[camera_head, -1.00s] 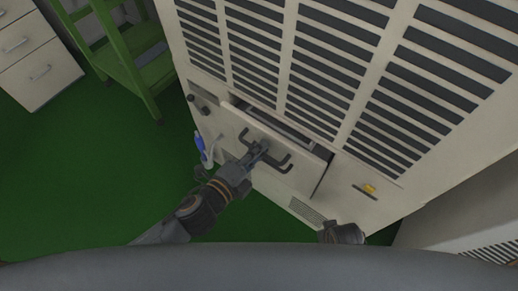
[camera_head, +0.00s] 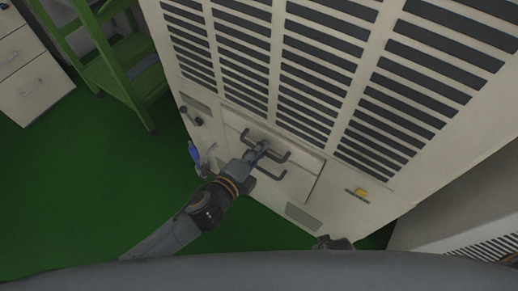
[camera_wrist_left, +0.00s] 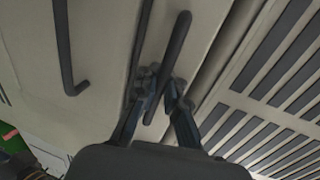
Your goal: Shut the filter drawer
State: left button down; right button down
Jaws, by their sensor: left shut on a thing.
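The filter drawer (camera_head: 296,180) is a pale panel low on the front of the large cabinet, with dark bar handles (camera_head: 276,176). Its front now looks about level with the cabinet face, with only a thin dark seam along its upper edge. My left gripper (camera_head: 260,148) is at the upper middle of the drawer front. In the left wrist view its fingers (camera_wrist_left: 166,88) are shut on a dark handle bar (camera_wrist_left: 176,42); another dark handle (camera_wrist_left: 64,50) is free at the left. My right gripper (camera_head: 335,243) shows only partly at the bottom, its fingers unclear.
The cabinet (camera_head: 345,140) has slatted vents above the drawer and a yellow part (camera_head: 361,192) to the right. A blue item (camera_head: 194,152) is at its left edge. A green rack (camera_head: 125,70) and a white drawer unit (camera_head: 30,70) stand left. Green floor is clear.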

pick_arm(q)
jog(key=c, duration=1.7)
grip_release()
jog(key=v, duration=1.2)
